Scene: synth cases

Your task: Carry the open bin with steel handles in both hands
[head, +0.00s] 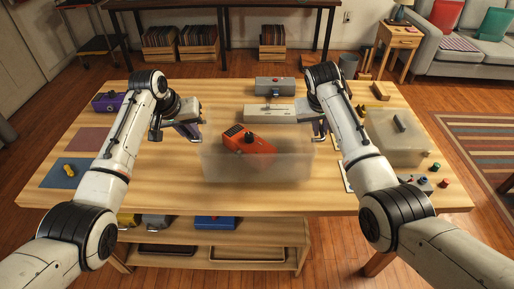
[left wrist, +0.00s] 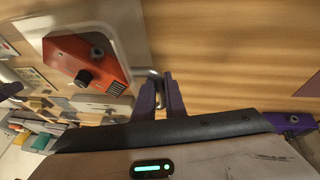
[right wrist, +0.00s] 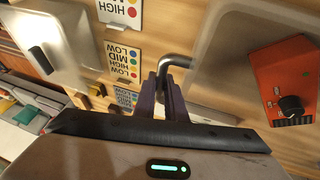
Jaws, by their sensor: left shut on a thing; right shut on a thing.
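The open bin (head: 222,170) is a pale see-through tub over the middle of the table, with an orange-red pedal-like box (head: 250,141) with a black knob inside. My left gripper (head: 198,136) is shut on the steel handle (left wrist: 154,77) at the bin's left side. My right gripper (head: 321,130) is shut on the other steel handle (right wrist: 180,61) at the right side. The bin looks about level. I cannot tell whether its base touches the table.
A grey box (head: 276,86) and a pale box (head: 269,113) stand just behind the bin. A lidded translucent box (head: 402,150) is at the right. A purple box (head: 108,102) and blue mat (head: 60,174) are at the left. The table's front strip (head: 250,203) is clear.

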